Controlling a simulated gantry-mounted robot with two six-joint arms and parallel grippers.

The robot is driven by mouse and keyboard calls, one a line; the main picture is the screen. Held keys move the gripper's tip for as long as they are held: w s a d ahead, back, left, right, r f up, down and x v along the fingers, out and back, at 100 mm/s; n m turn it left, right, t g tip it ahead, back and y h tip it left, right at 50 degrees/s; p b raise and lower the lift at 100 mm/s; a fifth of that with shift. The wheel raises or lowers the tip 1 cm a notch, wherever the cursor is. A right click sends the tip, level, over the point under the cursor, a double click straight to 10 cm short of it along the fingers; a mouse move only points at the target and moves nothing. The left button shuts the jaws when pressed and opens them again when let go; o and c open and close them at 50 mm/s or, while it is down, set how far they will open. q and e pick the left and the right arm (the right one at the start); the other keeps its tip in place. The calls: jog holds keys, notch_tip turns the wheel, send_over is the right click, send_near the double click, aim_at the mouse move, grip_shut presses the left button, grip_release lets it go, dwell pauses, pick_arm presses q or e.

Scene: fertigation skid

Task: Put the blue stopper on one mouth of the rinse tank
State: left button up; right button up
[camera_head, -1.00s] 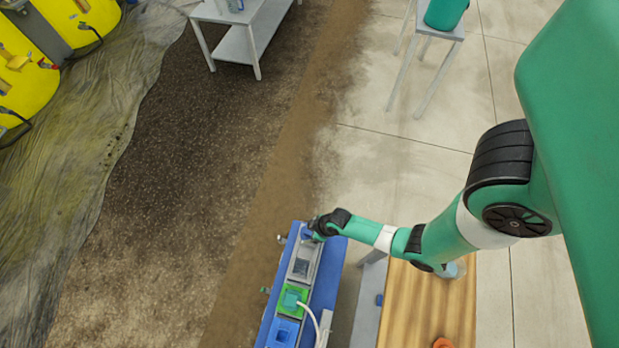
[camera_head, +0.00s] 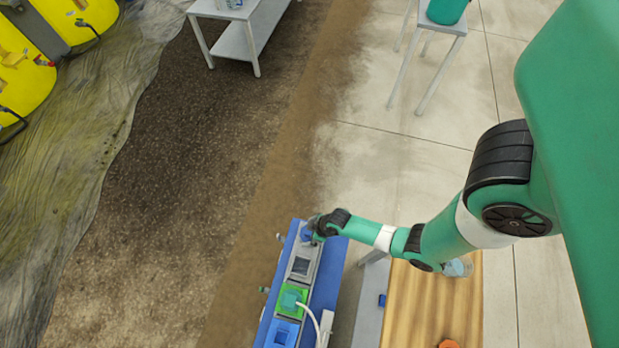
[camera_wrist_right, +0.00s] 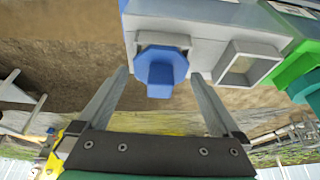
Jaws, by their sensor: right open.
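The blue stopper (camera_wrist_right: 160,70) sits at one mouth of the grey rinse tank (camera_wrist_right: 205,38), against its square collar; whether it is fully seated I cannot tell. The tank's other mouth (camera_wrist_right: 247,66) beside it is square and open, and also shows in the head view (camera_head: 301,265). My right gripper (camera_wrist_right: 156,82) is open, with one finger on each side of the stopper and gaps visible between. In the head view my right gripper (camera_head: 309,232) is at the far end of the tank row, largely covering that mouth. My left gripper is not in view.
A green-topped tank (camera_head: 291,300) with a white hose and a blue tank (camera_head: 282,333) follow in the row on the blue skid (camera_head: 328,275). A wooden table (camera_head: 425,300) with a clear vessel (camera_head: 457,267) stands to the right. Floor left of the skid is clear.

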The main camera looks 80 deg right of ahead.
jog(key=p+v, duration=0.5)
jog(key=v, duration=0.6)
jog(key=shift+r, duration=0.3)
